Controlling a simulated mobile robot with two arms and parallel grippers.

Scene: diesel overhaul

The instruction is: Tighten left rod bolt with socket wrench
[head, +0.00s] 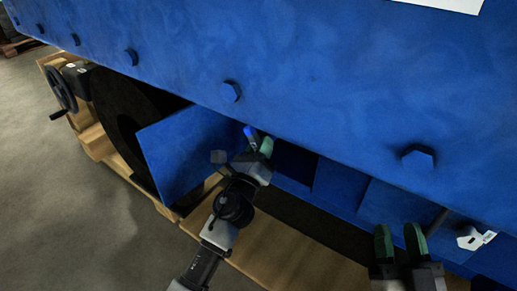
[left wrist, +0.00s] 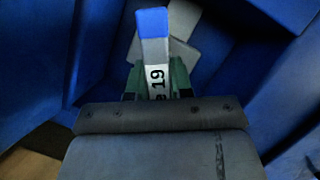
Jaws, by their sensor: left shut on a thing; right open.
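My left gripper (head: 257,146) reaches into the opening under the blue engine block (head: 300,70). It is shut on a tool with a blue end and a white label reading "19", apparently the socket wrench (head: 250,133). In the left wrist view the socket wrench (left wrist: 153,45) stands between the green fingers of my left gripper (left wrist: 157,82), its blue end pointing away from me. My right gripper (head: 400,243) is open and empty at the lower right, below the block's edge. I cannot make out the left rod bolt; the block and my left gripper hide the inside.
A blue open door panel (head: 185,150) stands just left of my left arm. A pale labelled part (head: 474,239) lies right of my right gripper. Hex bolts line the block's lower edge. A black handwheel (head: 60,92) and wooden supports (head: 290,262) are at left and below. Grey floor is clear.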

